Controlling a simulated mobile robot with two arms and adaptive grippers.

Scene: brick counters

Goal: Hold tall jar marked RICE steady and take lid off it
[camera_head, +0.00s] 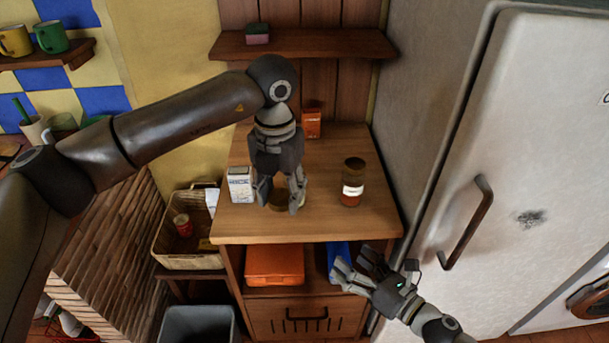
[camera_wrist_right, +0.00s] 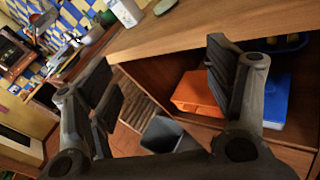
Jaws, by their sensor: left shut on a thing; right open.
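My left gripper (camera_head: 281,192) points down over the wooden counter. It is shut on a jar with a brownish top (camera_head: 281,200), mostly hidden by the fingers; no label on it can be read. A second jar (camera_head: 352,182) stands upright and apart to the right, with a dark top, white label and reddish lower part. Its label is too small to read, so I cannot tell which jar is marked RICE. My right gripper (camera_head: 366,270) is open and empty in front of the counter's right front edge; it also shows in the right wrist view (camera_wrist_right: 168,90).
A white carton (camera_head: 240,184) stands left of the held jar. An orange box (camera_head: 312,123) is at the back of the counter (camera_head: 325,222). An orange container (camera_head: 274,265) and a blue one (camera_wrist_right: 276,100) sit on the shelf below. A fridge (camera_head: 510,150) bounds the right side.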

